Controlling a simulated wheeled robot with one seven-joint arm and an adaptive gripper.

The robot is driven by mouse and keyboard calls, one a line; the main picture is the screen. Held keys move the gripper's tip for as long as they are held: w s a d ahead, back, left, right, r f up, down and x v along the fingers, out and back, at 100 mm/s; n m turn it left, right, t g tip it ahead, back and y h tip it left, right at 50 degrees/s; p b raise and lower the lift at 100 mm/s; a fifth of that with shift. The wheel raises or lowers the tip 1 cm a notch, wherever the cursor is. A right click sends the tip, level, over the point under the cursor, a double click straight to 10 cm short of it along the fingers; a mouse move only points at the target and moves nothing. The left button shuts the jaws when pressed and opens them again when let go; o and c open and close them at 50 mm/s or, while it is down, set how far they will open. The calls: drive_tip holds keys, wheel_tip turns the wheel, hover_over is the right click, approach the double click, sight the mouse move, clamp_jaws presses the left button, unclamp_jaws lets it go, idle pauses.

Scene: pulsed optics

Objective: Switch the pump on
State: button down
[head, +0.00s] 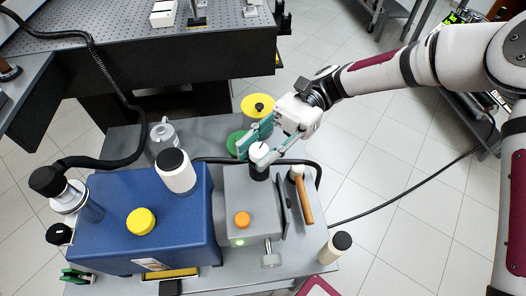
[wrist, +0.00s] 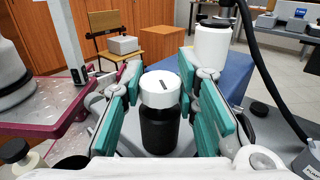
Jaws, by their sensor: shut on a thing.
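The pump (head: 140,205) appears to be the large blue housing joined to a grey box (head: 250,200). The grey box bears an orange button (head: 242,219), a small green light (head: 238,242) and a grey lever-like part (head: 270,258) at its front. My gripper (head: 254,150) is at the back of the grey box, its teal fingers on either side of a black cylinder with a white cap (head: 259,151). In the wrist view the cylinder (wrist: 160,128) stands upright between the fingers, with a dark mark on its cap. My gripper is shut on it; finger contact is partly hidden.
A wooden-handled hammer (head: 304,200) lies right of the grey box. A white canister (head: 175,170) stands on the blue housing beside a yellow cap (head: 141,221). A black hose (head: 110,162) runs at left. A white-bodied bottle (head: 335,247) stands front right. Yellow and green discs lie behind.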

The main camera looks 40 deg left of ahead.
drive_tip(key=shift+n+h+b, duration=0.35)
drive_tip(key=shift+n+h, duration=0.15)
drive_tip(key=shift+h, duration=0.3)
drive_tip(key=c, duration=1.2)
unclamp_jaws()
drive_tip(key=shift+w+a, duration=0.25)
drive_tip(key=shift+w, duration=1.75)
drive_tip(key=shift+w+a, duration=0.25)
drive_tip(key=shift+w, duration=1.7)
drive_tip(key=shift+w+a, duration=0.25)
drive_tip(key=shift+w, duration=1.75)
drive_tip(key=shift+r, duration=0.1)
